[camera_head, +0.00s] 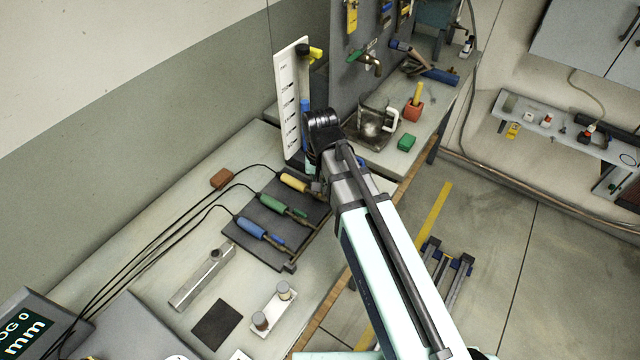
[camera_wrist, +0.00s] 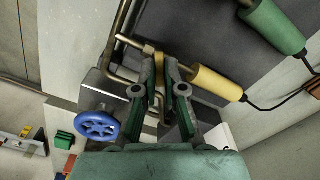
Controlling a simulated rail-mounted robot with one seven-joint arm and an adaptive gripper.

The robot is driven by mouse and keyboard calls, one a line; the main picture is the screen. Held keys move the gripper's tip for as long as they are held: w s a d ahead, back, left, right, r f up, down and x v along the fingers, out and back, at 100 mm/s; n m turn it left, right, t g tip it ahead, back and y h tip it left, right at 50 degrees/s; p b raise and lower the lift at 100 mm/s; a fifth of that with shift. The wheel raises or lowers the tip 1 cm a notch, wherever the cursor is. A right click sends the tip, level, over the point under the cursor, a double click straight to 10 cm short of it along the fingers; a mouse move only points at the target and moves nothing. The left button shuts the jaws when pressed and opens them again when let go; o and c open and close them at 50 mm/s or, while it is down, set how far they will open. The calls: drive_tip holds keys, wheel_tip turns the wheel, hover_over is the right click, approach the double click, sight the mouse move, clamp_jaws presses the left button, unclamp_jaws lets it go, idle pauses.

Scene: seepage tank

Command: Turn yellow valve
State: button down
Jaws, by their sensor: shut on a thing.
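In the wrist view my gripper (camera_wrist: 159,80) is shut on a small yellow valve lever (camera_wrist: 158,66), which stands between the fingertips by a brass pipe fitting. A yellow cylinder (camera_wrist: 216,83) with a black cable lies just right of the fingers. In the head view the same yellow cylinder (camera_head: 294,182) is at the far end of a dark plate, beside my wrist. My fingertips and the yellow lever are hidden behind my arm there.
A green cylinder (camera_head: 273,203) and a blue cylinder (camera_head: 252,228), each with a cable, lie on the dark plate (camera_head: 262,253). A white scale board (camera_head: 287,100) stands close behind my wrist. A glass jug (camera_head: 374,125) is to the right. A blue handwheel (camera_wrist: 97,126) is left of my fingers.

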drive_tip(key=m, duration=0.3)
drive_tip(key=shift+m, duration=0.4)
drive_tip(key=shift+m+p, duration=0.35)
drive_tip(key=shift+m, duration=1.45)
drive_tip(key=c, duration=1.3)
unclamp_jaws()
drive_tip(key=shift+o, duration=0.2)
wheel_tip(320, 180, up, 12)
